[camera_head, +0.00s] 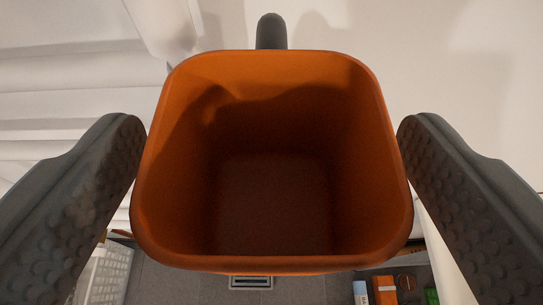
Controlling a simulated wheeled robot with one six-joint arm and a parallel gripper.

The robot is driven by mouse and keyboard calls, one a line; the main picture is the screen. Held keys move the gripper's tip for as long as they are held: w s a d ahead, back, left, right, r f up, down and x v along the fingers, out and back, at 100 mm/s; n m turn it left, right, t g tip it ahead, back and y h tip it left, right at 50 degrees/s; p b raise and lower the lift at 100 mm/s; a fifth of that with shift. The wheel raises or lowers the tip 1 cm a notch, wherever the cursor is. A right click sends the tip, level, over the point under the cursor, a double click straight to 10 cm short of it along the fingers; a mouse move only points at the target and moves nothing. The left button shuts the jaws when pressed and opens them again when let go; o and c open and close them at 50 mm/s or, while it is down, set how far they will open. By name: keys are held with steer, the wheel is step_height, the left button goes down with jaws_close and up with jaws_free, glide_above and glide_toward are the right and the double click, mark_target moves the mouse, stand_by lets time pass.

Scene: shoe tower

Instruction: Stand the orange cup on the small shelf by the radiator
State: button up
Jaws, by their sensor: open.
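The orange cup (273,258) fills the middle of the view, its square, rounded mouth facing me so that I look down into its dark inside. My gripper (271,124) is open, with one grey studded finger on the left and one on the right of the cup. Both fingertips are very close to the cup's side walls; I cannot tell whether they touch. A dark grey rounded piece (271,32) sticks up behind the cup's far rim. What is under the cup is hidden, and I cannot make out the small shelf for certain.
White ribbed panels (70,85), perhaps the radiator, are at the left. A plain pale surface (450,60) with shadows is at the upper right. Far below, a white basket (104,275) and small items (385,288) show beside grey floor.

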steer(key=v, duration=0.9)
steer(key=shift+s, duration=0.1)
steer(key=s+f+t, duration=0.2)
steer(key=s+f, duration=0.4)
steer(key=s, duration=0.7)
steer(key=s+f+t, duration=0.2)
steer(key=s+f, duration=0.5)
steer(key=s, duration=0.6)
steer(key=shift+s+d, duration=0.15)
steer(key=shift+d, duration=0.1)
